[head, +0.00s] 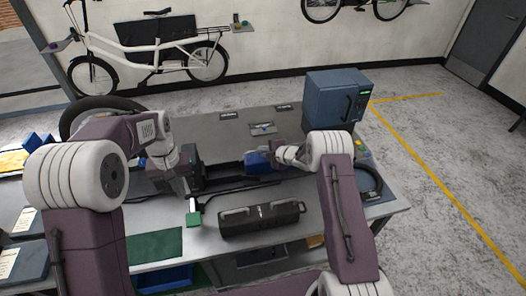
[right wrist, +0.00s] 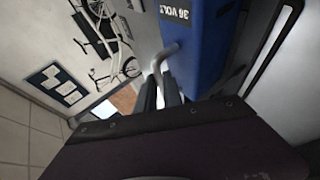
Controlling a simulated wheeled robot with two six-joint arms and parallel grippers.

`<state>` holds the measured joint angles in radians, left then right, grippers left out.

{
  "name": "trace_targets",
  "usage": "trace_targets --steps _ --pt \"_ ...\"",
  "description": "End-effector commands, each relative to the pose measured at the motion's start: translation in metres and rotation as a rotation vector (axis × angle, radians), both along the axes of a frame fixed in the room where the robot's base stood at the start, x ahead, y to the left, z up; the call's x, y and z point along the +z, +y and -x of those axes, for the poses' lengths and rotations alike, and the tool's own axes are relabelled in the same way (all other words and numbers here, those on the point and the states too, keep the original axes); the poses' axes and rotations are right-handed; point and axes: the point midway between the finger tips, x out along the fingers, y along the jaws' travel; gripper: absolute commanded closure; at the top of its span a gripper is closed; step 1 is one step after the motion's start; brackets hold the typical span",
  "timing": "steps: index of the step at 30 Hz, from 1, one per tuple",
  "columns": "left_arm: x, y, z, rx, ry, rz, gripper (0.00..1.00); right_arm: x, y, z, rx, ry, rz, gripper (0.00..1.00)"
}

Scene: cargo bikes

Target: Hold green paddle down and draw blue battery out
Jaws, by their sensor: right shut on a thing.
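The blue battery (head: 258,161) is above the middle of the workbench, just left of my right gripper (head: 277,157). In the right wrist view the battery (right wrist: 195,40) fills the upper middle, with white "36 VOLT" lettering and a grey handle. My right gripper (right wrist: 160,90) is shut on that handle. The green paddle (head: 194,220) sticks out near the bench's front, left of the black case. My left gripper (head: 190,198) points down just above the paddle; whether it touches it or is shut cannot be told. A dark holder (head: 196,172) stands behind it.
A black case with handles (head: 262,220) lies at the bench front. A blue-grey cabinet (head: 334,98) stands at the back right. A green mat (head: 155,246) lies front left. A white cargo bike (head: 150,48) is by the wall. The bench's back middle has free room.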

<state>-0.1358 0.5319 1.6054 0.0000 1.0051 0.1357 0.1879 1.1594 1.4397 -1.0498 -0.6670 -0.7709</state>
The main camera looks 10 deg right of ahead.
Motion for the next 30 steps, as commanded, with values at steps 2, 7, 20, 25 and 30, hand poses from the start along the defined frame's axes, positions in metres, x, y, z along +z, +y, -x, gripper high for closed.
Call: trace_targets --steps 2,7,20,25,30 --pt "0.000 0.000 0.000 0.000 0.000 0.000 1.00 0.003 0.000 -0.001 0.001 -0.006 -0.001 1.00" --pt "0.000 0.000 0.000 0.000 0.000 0.000 1.00 0.003 0.000 -0.001 0.001 -0.005 -0.001 0.64" --pt "-0.005 0.000 0.000 0.000 0.000 0.000 1.00 0.006 -0.006 0.009 -0.001 -0.002 0.000 0.64" --pt "-0.015 0.000 0.000 0.000 0.000 0.000 1.00 0.023 -0.019 0.034 -0.003 -0.004 0.000 0.64" --pt "-0.021 0.000 0.000 0.000 0.000 0.000 1.00 0.041 -0.032 0.058 -0.002 -0.005 0.000 0.64"
